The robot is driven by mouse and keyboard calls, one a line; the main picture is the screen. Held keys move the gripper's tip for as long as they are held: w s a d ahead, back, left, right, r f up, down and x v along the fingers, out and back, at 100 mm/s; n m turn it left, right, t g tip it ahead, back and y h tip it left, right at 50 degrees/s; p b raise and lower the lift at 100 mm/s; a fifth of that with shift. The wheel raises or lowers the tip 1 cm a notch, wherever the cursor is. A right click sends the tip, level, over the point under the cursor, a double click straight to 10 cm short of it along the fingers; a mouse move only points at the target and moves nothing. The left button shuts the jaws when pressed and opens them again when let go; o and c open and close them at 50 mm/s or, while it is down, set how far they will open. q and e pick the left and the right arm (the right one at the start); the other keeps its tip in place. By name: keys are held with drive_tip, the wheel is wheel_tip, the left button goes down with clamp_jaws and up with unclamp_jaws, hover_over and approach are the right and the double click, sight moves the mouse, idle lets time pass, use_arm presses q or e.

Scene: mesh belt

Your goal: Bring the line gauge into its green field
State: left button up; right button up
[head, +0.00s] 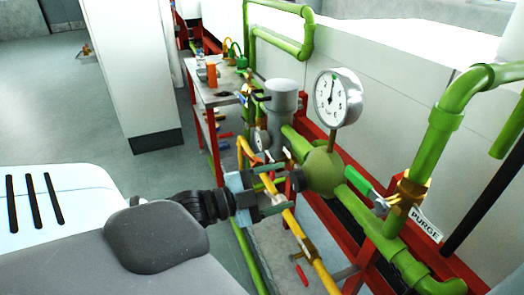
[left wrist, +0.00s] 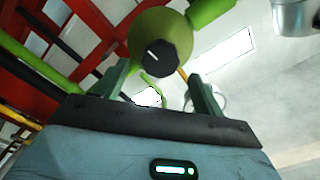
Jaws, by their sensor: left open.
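The line gauge (head: 338,98) is a round white dial in a silver case, standing on a stem above a green round valve body (head: 323,172). Its dark needle points roughly upward, near a small green mark at the top; whether it lies inside the green cannot be told. A black knob (left wrist: 157,57) with a white line sits on the green body in the left wrist view. My left gripper (head: 283,191) is open, with its fingers pointing toward the knob. In the left wrist view the knob appears between and beyond the fingertips (left wrist: 160,73); contact is not clear. My right gripper is not in view.
A green-handled lever (head: 362,190) with a PURGE tag (head: 425,223) is to the right. A yellow pipe (head: 320,265) runs just below my left gripper. Red frame bars and green pipes surround the valve. A bench (head: 215,93) with small items stands behind. Open floor lies left.

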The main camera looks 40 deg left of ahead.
use_arm(q)
drive_tip(key=shift+v, duration=2)
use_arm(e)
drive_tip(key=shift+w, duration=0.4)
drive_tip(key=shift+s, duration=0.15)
use_arm(q)
drive_tip(key=s+f+n+g+y+p, duration=0.15)
drive_tip(key=s+f+n, duration=0.25)
drive_tip(key=f, duration=0.4)
drive_tip(key=s+f+n+g+y+p, duration=0.1)
drive_tip(key=s+f+n+y, duration=0.2)
drive_tip(key=f, duration=0.5)
drive_tip(key=s+d+f+n+g+p, duration=0.1)
drive_tip(key=s+d+f+n+g, duration=0.4)
drive_tip(key=s+d+f, duration=0.8)
drive_tip(key=shift+s+f, duration=0.45)
drive_tip(key=shift+s, duration=0.15)
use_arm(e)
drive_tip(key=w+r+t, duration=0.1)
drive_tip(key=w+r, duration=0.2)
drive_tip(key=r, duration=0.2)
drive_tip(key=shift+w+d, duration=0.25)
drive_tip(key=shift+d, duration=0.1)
use_arm(q)
drive_tip(key=shift+a, duration=0.1)
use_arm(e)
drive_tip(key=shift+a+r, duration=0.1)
